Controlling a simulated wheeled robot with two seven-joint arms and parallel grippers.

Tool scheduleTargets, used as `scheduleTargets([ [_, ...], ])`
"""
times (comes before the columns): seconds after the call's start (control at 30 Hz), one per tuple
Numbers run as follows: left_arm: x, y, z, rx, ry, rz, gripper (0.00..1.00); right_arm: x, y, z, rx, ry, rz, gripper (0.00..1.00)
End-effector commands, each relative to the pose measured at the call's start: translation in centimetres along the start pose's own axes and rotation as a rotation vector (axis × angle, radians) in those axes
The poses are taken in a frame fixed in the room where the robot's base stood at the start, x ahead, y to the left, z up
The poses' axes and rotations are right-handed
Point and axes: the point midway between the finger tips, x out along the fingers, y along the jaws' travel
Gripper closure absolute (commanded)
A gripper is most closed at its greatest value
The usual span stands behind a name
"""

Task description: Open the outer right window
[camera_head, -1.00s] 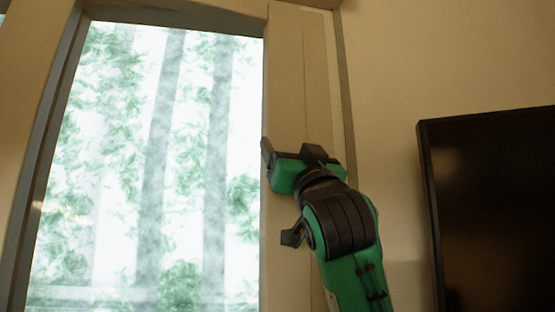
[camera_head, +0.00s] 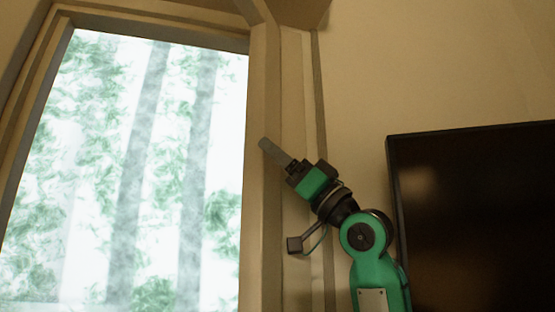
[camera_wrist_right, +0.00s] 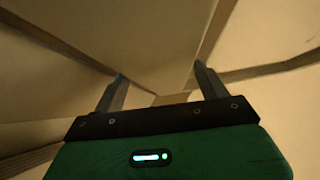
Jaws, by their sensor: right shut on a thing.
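The window (camera_head: 150,180) has a tall glass pane with trees behind it and a beige frame, and fills the left of the head view. My right gripper (camera_head: 268,147) reaches up from the lower right to the upright at the pane's right side. In the right wrist view my right gripper (camera_wrist_right: 158,84) has its two fingers spread apart, with a beige edge showing between them. It is shut on the window frame; the exact contact is hard to make out. No handle can be made out. My left gripper is not in view.
A dark flat screen (camera_head: 475,220) is on the right, close to my right arm. The plain beige wall (camera_head: 420,80) above it is clear. Beige panels and darker strips surround the fingers in the right wrist view.

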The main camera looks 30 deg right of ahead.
Motion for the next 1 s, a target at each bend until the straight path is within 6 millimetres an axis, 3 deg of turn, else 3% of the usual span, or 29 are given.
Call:
scheduleTargets([
  [0.8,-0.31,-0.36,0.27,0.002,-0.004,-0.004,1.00,-0.35,0.16,-0.25,0.077,0.000,-0.077,0.66],
  [0.83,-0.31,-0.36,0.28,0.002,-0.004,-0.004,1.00,-0.35,0.16,-0.25,0.077,-0.001,-0.077,0.21],
  [0.93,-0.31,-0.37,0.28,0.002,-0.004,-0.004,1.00,-0.34,0.17,-0.25,0.077,0.000,-0.077,0.04],
  [1.0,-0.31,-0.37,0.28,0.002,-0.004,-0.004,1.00,-0.34,0.17,-0.26,0.077,0.000,-0.076,0.04],
])
